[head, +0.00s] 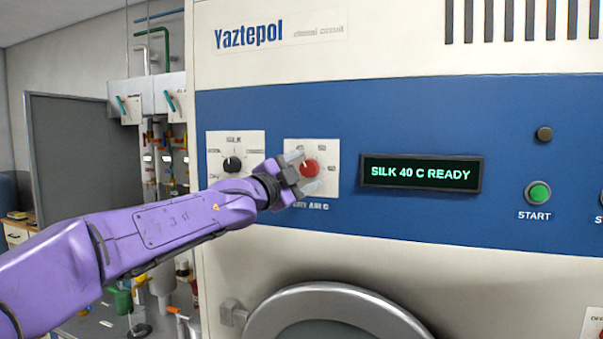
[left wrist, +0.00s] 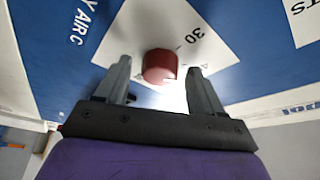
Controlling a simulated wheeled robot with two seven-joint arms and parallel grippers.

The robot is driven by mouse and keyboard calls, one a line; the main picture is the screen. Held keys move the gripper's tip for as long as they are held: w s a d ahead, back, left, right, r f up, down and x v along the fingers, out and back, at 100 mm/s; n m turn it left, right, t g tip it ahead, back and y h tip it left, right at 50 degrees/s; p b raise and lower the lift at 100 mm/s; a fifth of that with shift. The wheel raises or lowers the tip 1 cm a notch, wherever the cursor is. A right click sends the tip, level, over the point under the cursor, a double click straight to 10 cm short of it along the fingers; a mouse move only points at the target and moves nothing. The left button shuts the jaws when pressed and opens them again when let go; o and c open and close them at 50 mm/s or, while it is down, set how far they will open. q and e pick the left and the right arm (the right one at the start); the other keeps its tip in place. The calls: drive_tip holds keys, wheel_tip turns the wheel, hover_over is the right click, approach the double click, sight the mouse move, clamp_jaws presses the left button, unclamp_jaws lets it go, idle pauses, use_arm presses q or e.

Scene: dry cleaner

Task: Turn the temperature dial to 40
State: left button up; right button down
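The red temperature dial (head: 309,168) sits on a white scale plate (head: 325,150) on the blue panel. In the left wrist view the red dial (left wrist: 160,66) is beyond the fingertips, near the number 30. My left gripper (head: 306,171) is open, with one finger above and one below the dial in the head view. In the left wrist view the fingers of the left gripper (left wrist: 162,70) stand apart and do not touch the dial. The display (head: 420,173) reads "SILK 40 C READY". The dial's pointer mark cannot be made out. My right gripper is not in view.
A black program dial (head: 233,164) is left of the red one, close to my left wrist. A green START button (head: 538,193) and a dark round knob (head: 544,133) are at the right. The round door (head: 335,312) is below. The panel between display and START is clear.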

use_arm(q)
drive_tip(key=shift+s+a+f+b, duration=0.2)
drive_tip(key=shift+b, duration=0.2)
drive_tip(key=b+v, duration=0.3)
drive_tip(key=shift+s+a+f, duration=0.15)
drive_tip(key=shift+s+f, duration=0.05)
drive_tip(key=shift+f, duration=0.1)
drive_tip(key=b, duration=0.2)
approach(306, 174)
drive_tip(key=shift+s+a+r, duration=0.25)
drive_tip(key=shift+s+a, duration=0.4)
drive_tip(key=shift+s, duration=0.1)
drive_tip(key=shift+d, duration=0.1)
